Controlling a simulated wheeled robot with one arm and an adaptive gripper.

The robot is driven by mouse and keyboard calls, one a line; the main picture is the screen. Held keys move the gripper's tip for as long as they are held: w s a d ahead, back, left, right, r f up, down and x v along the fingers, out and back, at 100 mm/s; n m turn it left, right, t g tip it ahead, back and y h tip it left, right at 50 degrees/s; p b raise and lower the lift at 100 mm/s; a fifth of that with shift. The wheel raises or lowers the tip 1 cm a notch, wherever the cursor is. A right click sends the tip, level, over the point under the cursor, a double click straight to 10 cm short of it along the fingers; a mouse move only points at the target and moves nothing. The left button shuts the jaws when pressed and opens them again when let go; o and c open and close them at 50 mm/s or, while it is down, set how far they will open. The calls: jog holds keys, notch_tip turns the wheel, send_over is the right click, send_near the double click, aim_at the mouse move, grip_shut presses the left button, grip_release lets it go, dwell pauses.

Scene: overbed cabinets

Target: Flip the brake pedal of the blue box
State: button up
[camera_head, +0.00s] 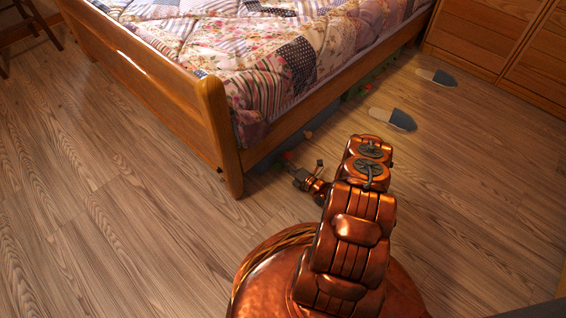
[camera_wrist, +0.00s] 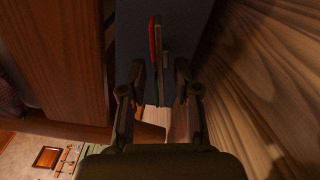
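The blue box (camera_head: 268,160) stands low under the bed's side rail, mostly hidden by the bed. Its dark blue face (camera_wrist: 195,25) fills the upper middle of the wrist view. A thin red and grey piece, seemingly the brake pedal (camera_wrist: 154,45), stands out from that face. A small red spot shows on the box in the head view, too small to identify. My gripper (camera_wrist: 160,76) is open, with one finger on each side of the pedal's line in the picture. I cannot tell whether either finger touches it. In the head view, my gripper (camera_head: 298,176) is low beside the box.
The wooden bed (camera_head: 213,125) with a patchwork quilt (camera_head: 240,50) rises close to my gripper, its corner post nearby. Two slippers (camera_head: 392,118) (camera_head: 437,77) lie on the floor beyond my arm. Wooden cabinets (camera_head: 495,35) stand at the back right.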

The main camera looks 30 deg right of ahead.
jog(key=shift+w, duration=0.6)
jog(key=shift+c, duration=0.2)
grip_shut()
